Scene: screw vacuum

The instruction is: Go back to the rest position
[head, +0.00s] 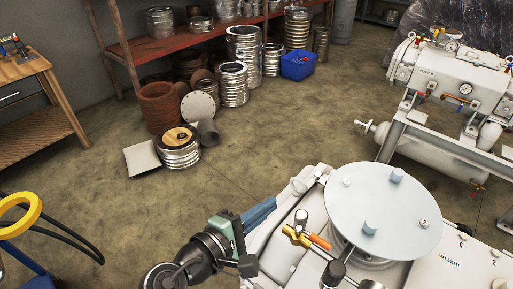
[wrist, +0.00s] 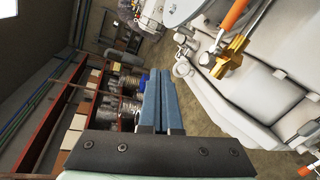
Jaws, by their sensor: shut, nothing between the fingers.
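My gripper (head: 262,212) shows in the head view at the lower middle, its blue fingers reaching up and right beside the white vacuum machine (head: 470,268). In the wrist view the two blue fingers of my gripper (wrist: 160,72) lie side by side, shut with nothing between them. The round pale lid (head: 385,212) of the machine is right of my gripper and apart from it. A brass valve with an orange handle (head: 298,236) stands on the machine just right of the fingers; the valve (wrist: 228,55) also shows at upper right in the wrist view.
A second white machine (head: 440,85) is at the right. A wooden table (head: 40,105) is at the left. The floor (head: 260,135) between is clear.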

